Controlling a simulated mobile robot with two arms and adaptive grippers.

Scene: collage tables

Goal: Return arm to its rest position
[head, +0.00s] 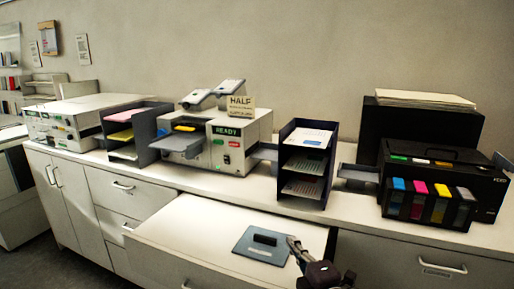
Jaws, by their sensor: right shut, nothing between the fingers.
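My right gripper (293,243) is at the bottom middle of the head view, shut and empty. Its fingers point up and left, over or beside the right edge of a grey plate (245,249) with a black bar (265,240) on it. I cannot tell whether the fingertips touch the plate. Only the wrist end of my right arm shows, at the lower edge. My left gripper is not in view.
The plate lies on a white pulled-out surface (190,222) in front of the counter (255,187). On the counter stand a machine reading READY (227,150), a dark paper rack (325,195) and a black printer (490,183) with colour cartridges. The pulled-out surface is clear left of the plate.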

